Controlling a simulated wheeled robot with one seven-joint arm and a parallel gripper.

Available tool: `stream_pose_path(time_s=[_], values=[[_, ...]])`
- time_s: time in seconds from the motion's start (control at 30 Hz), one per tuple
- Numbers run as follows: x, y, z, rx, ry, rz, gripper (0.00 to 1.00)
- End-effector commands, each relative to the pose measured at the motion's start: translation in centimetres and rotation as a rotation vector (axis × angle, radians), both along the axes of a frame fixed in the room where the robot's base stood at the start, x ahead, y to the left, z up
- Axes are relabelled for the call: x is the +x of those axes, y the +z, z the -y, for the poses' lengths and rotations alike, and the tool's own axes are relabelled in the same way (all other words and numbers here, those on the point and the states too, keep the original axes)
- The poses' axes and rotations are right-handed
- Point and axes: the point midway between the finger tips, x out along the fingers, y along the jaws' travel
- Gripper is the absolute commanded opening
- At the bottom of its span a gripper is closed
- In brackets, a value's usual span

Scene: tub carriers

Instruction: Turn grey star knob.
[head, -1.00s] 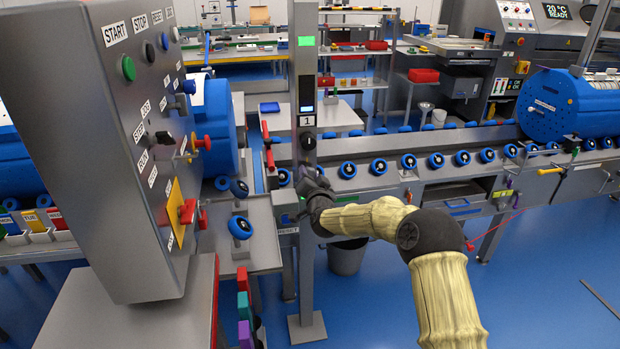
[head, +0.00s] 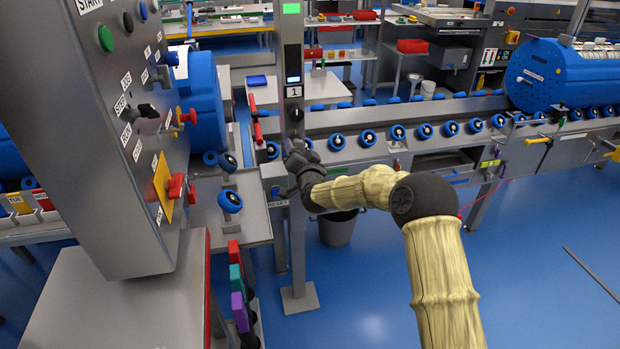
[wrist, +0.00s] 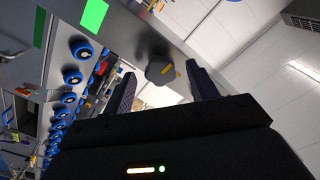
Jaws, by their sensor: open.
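In the wrist view a dark grey knob (wrist: 161,71) with an orange mark shows between the fingertips of my gripper (wrist: 159,78). Its outline is too dark to tell whether it is star-shaped. The two fingers are apart, one on each side of it, and I see no contact. In the head view my gripper (head: 292,150) is small and dark, in front of the grey post and just below a round dark knob (head: 296,114) on it. I cannot tell whether this is the same knob. The fingertips are hard to make out there.
A large control cabinet (head: 100,190) with buttons and levers stands close on the left. A roller conveyor (head: 420,143) with blue wheels runs to the right behind my arm. A grey bin (head: 338,230) stands below. The blue floor (head: 540,280) at right is mostly clear.

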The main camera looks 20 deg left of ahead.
Motion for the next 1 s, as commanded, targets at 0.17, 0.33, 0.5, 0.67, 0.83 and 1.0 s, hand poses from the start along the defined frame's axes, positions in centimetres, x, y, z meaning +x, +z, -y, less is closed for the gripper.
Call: stream_pose_path(time_s=[0.17, 0.33, 0.5, 0.67, 0.83, 1.0], values=[[-1.8, 0.0, 1.2, -0.001, 0.0, -0.001, 0.58], [-3.7, 0.0, 2.3, -0.001, 0.0, 0.001, 0.58], [-5.6, 0.0, 3.6, 0.0, -0.001, -0.001, 0.58], [-7.6, -0.1, 4.7, -0.001, 0.0, -0.001, 0.58], [-9.8, -0.1, 6.1, -0.002, 0.0, -0.001, 0.58], [-12.0, -0.1, 7.4, -0.002, 0.0, -0.001, 0.58]])
